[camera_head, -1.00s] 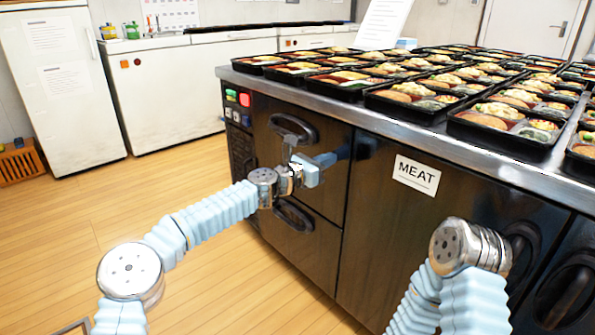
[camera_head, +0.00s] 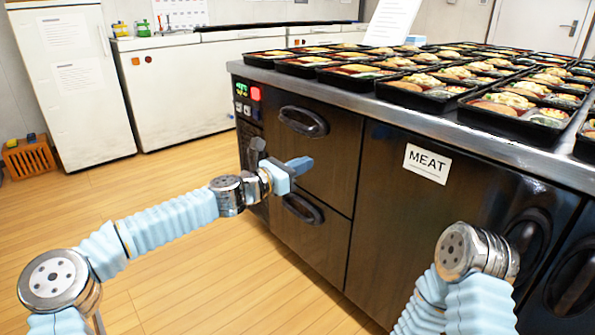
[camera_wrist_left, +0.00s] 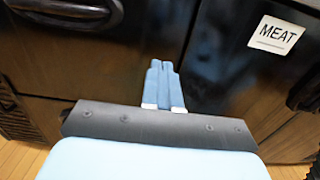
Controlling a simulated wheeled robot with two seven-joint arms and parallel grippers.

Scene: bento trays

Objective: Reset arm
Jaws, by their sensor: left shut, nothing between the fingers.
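My left gripper (camera_head: 300,166) is in front of the dark drawers (camera_head: 307,200) of the counter unit. Its blue fingers are shut with nothing between them. In the left wrist view the two fingers (camera_wrist_left: 161,68) lie side by side, pointing toward the dark cabinet front. My left arm comes in from the lower left. My right arm (camera_head: 478,250) shows at the lower right, bent, and its gripper is out of view.
A dark counter unit has a metal top (camera_head: 440,122) covered with bento trays (camera_head: 415,95). A "MEAT" label (camera_head: 426,163) is on its door. A fridge (camera_head: 72,85), white cabinets (camera_head: 175,90) and an orange crate (camera_head: 29,157) stand behind. Wooden floor (camera_head: 130,195) is free at left.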

